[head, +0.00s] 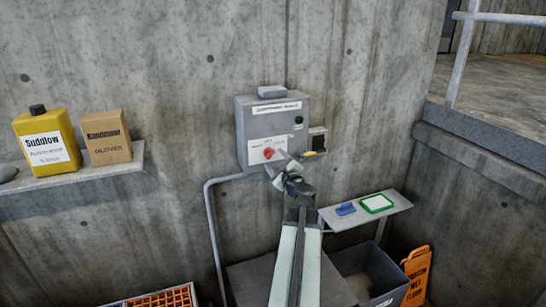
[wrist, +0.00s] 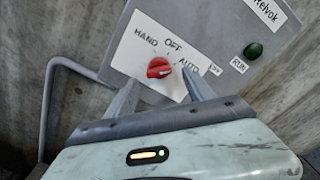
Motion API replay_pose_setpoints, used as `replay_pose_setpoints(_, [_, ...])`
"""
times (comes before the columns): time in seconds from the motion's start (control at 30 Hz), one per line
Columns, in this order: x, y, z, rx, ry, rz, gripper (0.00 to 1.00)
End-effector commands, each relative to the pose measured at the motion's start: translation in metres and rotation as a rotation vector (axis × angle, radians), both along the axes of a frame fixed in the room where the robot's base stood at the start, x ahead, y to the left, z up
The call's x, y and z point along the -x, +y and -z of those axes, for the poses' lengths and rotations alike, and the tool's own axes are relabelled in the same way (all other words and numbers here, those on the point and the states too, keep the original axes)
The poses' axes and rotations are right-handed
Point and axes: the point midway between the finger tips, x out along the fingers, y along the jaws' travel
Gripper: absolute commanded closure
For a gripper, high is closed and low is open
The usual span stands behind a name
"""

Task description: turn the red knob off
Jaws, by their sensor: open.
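The red knob (head: 268,153) is on the front of a grey control box (head: 243,130) on the concrete wall. In the wrist view the knob (wrist: 158,67) sits on a white plate marked HAND, OFF and AUTO. Its white mark appears turned toward the AUTO side, not toward OFF. My gripper (head: 275,163) is open and empty just in front of the knob. In the wrist view the fingers of my gripper (wrist: 159,77) point at the plate, one to each side below the knob. I cannot tell whether they touch the box.
A green RUN button (wrist: 253,50) is to the right of the knob. A small black box (head: 318,139) with a yellow-handled item is beside the control box. A conduit (head: 209,220) runs down its left. A shelf (head: 345,220) and a grey bin (head: 372,270) stand below right.

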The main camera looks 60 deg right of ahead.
Motion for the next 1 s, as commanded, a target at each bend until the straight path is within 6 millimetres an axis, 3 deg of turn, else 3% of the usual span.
replay_pose_setpoints(0.17, [-0.027, -0.020, 0.000, 0.000, 0.001, -0.002, 0.38])
replay_pose_setpoints(0.43, [-0.030, -0.021, 0.000, 0.000, 0.001, -0.002, 0.38])
replay_pose_setpoints(0.47, [-0.030, -0.021, 0.000, 0.000, 0.001, -0.002, 0.44])
replay_pose_setpoints(0.67, [-0.031, -0.021, 0.000, 0.001, 0.001, -0.003, 0.99])
replay_pose_setpoints(0.7, [-0.034, -0.043, 0.000, 0.001, 0.001, -0.001, 1.00])
replay_pose_setpoints(0.8, [-0.032, -0.025, 0.000, 0.003, 0.001, -0.002, 1.00])
replay_pose_setpoints(1.0, [-0.032, -0.020, 0.000, 0.039, 0.029, -0.001, 1.00])
